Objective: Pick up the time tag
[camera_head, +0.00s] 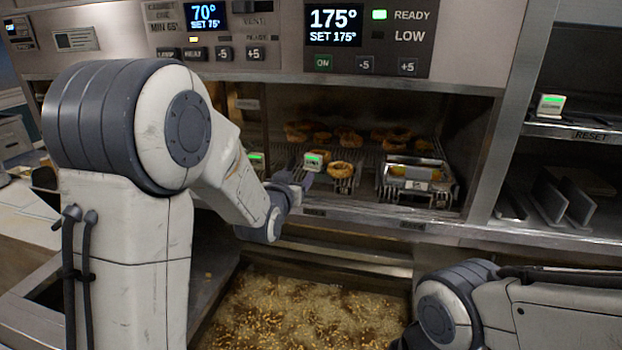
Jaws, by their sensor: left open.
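A small white time tag with a lit green face (316,160) stands at the front of the warming shelf, left of a fried ring. A similar green-lit tag (256,160) shows further left, partly hidden by my left arm. Another one (550,104) stands on the shelf at the right. My left gripper (302,181) is open, just below and slightly left of the middle tag, with no tag visibly held. Its fingers are small and partly hidden by the wrist. My right arm shows at the lower right, but its gripper is out of view.
The warming shelf (366,219) holds several fried rings and a metal holder (416,182) right of the tag. A control panel (369,40) hangs above the opening. A fryer vat of bubbling oil (305,310) lies below my left gripper. Upright metal dividers stand at the right.

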